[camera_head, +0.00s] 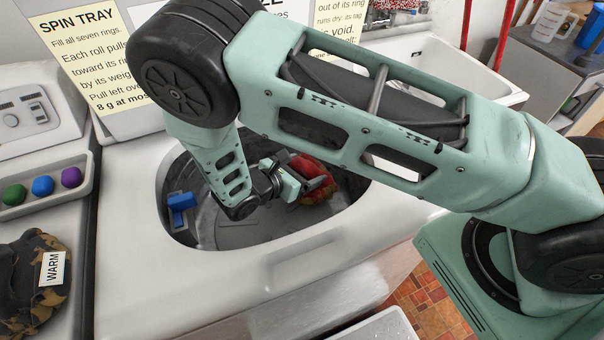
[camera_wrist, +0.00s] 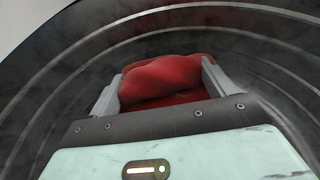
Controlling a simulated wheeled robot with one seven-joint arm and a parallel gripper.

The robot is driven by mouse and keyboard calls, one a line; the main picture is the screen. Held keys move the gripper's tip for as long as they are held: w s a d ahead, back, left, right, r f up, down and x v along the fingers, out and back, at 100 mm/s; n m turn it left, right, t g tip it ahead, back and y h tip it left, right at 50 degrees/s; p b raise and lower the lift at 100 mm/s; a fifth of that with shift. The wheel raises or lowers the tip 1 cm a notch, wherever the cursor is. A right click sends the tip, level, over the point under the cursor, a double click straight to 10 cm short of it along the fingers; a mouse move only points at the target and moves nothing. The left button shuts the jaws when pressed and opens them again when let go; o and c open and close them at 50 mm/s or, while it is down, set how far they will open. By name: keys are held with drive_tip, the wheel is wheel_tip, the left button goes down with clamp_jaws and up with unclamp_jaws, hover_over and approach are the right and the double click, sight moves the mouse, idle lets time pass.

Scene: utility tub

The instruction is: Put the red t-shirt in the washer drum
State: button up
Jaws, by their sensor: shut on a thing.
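The red t-shirt (camera_head: 312,170) is a bunched red roll inside the round dark tub (camera_head: 240,232) of the white machine, toward its right side. My gripper (camera_head: 318,184) reaches down through the opening and is shut on the red t-shirt. In the wrist view the t-shirt (camera_wrist: 168,82) lies between the two grey fingers (camera_wrist: 160,88), with the ringed dark tub wall behind it. My arm covers much of the opening's far side in the head view. I cannot tell whether the t-shirt rests on the tub floor.
A blue piece (camera_head: 181,207) is at the tub's left inside. A camouflage bundle tagged WARM (camera_head: 30,285) lies at left, below green, blue and purple balls (camera_head: 42,186). A white basin (camera_head: 440,65) stands behind right. The machine's white rim (camera_head: 130,260) surrounds the opening.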

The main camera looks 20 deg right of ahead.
drive_tip(key=shift+f, duration=1)
drive_tip(key=shift+f, duration=0.1)
drive_tip(key=shift+f+b, duration=0.45)
drive_tip(key=shift+f, duration=0.05)
drive_tip(key=o, duration=1)
drive_tip(key=shift+r, duration=0.3)
drive_tip(key=v, duration=0.7)
drive_tip(key=shift+a+r+b, duration=0.2)
drive_tip(key=shift+r+b, duration=0.1)
drive_tip(key=shift+r, duration=0.15)
